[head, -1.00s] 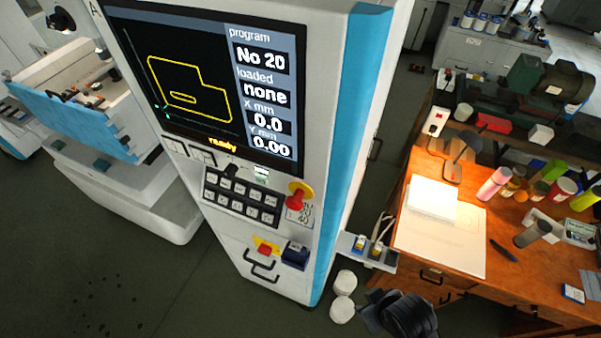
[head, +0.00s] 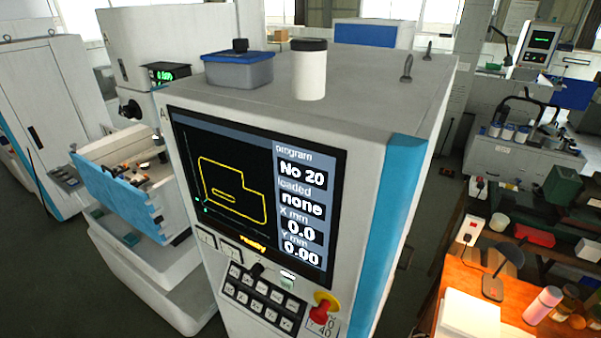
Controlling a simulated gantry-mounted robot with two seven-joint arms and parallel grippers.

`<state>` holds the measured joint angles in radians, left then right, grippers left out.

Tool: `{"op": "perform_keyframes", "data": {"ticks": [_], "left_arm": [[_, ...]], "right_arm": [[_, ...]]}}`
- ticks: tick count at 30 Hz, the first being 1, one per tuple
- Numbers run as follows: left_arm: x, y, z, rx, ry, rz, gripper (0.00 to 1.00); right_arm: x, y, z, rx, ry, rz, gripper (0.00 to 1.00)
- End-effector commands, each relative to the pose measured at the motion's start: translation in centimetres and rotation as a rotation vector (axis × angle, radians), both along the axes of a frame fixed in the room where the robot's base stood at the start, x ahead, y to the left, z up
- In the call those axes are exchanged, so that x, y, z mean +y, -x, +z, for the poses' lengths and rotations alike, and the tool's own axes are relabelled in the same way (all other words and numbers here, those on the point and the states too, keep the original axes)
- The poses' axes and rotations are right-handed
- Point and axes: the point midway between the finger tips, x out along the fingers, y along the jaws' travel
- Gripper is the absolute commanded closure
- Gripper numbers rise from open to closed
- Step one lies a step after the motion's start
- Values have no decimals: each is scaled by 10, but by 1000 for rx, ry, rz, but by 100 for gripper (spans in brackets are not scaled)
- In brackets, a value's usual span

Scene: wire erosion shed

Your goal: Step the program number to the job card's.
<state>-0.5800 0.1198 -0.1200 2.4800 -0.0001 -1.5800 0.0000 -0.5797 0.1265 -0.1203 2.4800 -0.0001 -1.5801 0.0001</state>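The control cabinet's screen (head: 255,195) shows a yellow outline, program No 20, loaded none, X 0.0, Y 0.00 and the word ready. Below it is a panel of several black keys (head: 258,300), their legends too small to read surely. A small black knob (head: 255,271) and a small lit greenish display (head: 287,280) sit just above the keys. A red knob on a yellow base (head: 323,308) is at the panel's right. I cannot make out a job card for certain. Neither of my grippers is in view.
A grey tub with a blue lid (head: 238,70) and a white, black-lidded container (head: 310,72) stand on the cabinet top. A blue-fronted machine tank (head: 115,200) is at left. A wooden desk (head: 515,335) with papers, a lamp and a pink bottle (head: 542,305) is at right.

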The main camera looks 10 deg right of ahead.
Motion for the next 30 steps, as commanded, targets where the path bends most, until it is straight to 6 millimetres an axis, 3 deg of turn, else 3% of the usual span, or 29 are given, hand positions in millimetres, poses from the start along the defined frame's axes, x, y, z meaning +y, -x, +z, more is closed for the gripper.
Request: {"op": "perform_keyframes", "data": {"ticks": [1, 8, 30], "left_arm": [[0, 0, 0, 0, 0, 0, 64], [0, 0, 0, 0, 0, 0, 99], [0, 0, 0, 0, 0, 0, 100]], "right_arm": [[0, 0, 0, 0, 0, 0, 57], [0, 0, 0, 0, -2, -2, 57], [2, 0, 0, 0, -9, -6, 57]]}}
